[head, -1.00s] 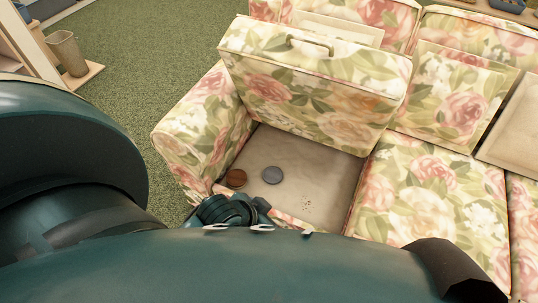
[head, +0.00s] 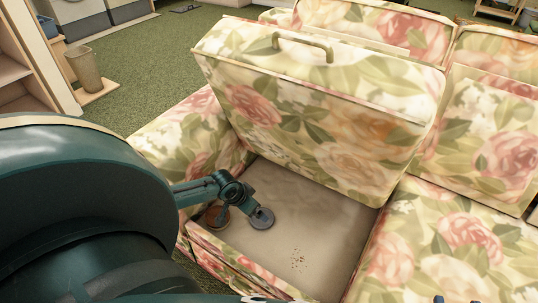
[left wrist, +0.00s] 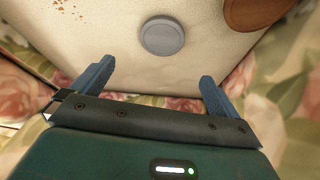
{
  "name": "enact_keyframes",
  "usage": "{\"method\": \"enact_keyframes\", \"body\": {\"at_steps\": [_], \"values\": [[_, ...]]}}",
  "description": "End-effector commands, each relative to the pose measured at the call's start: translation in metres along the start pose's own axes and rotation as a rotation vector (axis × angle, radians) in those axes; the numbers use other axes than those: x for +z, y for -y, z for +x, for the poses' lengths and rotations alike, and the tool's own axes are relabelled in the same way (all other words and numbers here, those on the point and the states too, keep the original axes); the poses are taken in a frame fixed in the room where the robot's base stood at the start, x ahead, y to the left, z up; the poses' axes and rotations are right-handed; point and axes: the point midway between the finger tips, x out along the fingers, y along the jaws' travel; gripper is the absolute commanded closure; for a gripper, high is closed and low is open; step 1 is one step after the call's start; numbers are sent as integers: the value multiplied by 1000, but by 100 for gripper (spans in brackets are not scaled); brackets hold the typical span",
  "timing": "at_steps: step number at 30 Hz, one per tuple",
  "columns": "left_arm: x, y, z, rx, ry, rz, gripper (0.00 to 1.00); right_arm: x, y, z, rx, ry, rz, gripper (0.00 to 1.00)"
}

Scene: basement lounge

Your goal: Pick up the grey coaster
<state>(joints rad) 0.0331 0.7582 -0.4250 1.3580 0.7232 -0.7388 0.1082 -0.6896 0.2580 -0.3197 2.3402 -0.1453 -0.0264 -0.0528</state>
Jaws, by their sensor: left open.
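The grey coaster (head: 263,219) is a small round disc lying flat on the bare pale seat base under the raised sofa cushion. In the left wrist view the grey coaster (left wrist: 162,37) lies ahead of the fingertips, roughly centred between them. My left gripper (head: 240,208) is above the seat base, close to the coaster and partly overlapping it in the head view. In the left wrist view my left gripper (left wrist: 157,77) is open, with nothing between its fingers. Two small blue tips, seemingly of my right gripper (head: 456,299), barely show at the bottom edge.
A brown round coaster (head: 217,216) lies just left of the grey one; it also shows in the left wrist view (left wrist: 252,12). The floral cushion (head: 315,110) stands tilted up behind them. Reddish crumbs (head: 298,260) lie nearer the front. A floral armrest (head: 185,135) bounds the left.

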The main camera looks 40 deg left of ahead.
Motion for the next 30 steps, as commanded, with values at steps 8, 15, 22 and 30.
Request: {"method": "enact_keyframes", "body": {"at_steps": [8, 15, 22, 30], "values": [[2, -1, 57, 2, 0, -2, 0, 3, 11, 2, -24, -149, -8, 64], [1, -1, 73, 2, 0, 1, 0, 0, 12, 4, -28, -164, 27, 64], [7, 3, 106, 2, 1, 0, 0, 3, 16, 7, -44, -200, 88, 64], [5, 3, 122, 2, 0, 2, 0, -2, 18, 8, -58, -219, 129, 64]]}}
